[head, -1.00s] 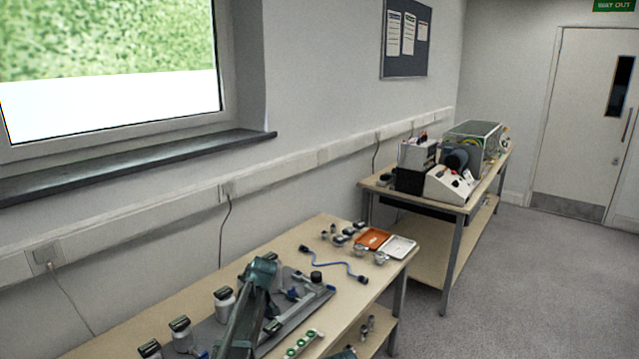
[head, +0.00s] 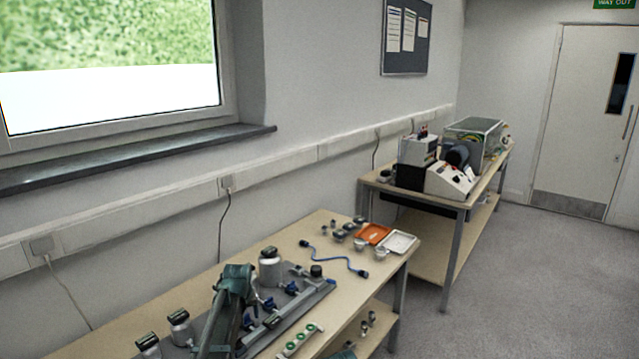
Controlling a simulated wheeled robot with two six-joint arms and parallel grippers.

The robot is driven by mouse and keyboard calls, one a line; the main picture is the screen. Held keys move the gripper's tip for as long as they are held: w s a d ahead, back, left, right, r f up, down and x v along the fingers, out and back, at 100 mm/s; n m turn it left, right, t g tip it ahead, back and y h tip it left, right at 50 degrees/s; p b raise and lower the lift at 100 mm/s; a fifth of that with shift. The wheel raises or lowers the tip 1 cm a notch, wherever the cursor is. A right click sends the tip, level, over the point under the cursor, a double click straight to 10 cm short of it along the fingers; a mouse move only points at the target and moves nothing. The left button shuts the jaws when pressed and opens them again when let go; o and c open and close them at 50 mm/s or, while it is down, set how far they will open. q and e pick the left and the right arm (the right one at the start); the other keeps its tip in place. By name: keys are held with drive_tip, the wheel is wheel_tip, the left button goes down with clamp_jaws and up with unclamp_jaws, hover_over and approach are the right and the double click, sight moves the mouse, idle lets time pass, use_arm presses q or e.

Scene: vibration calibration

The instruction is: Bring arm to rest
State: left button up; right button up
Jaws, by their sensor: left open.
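My left arm, dark green, rises from the bottom edge in the head view and bends over the grey fixture plate (head: 318,293) on the near bench. My left gripper (head: 247,322) hangs low over the plate, partly hidden by the arm, and is open. I see nothing held in it. A silver canister with a dark cap (head: 270,268) stands just behind the arm's bend. Two similar canisters, one of them here (head: 180,328), stand to the left of the arm. I cannot tell whether the arm touches anything.
A strip with green rings (head: 300,341) lies right of the plate. A blue cable (head: 338,258), an orange tray (head: 373,234) and a white tray (head: 398,242) lie farther along the near bench (head: 310,232). A second bench holds a white instrument (head: 450,182). The grey floor at right is clear.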

use_arm(q)
drive_tip(key=shift+m+h, duration=0.4)
drive_tip(key=shift+m, duration=0.6)
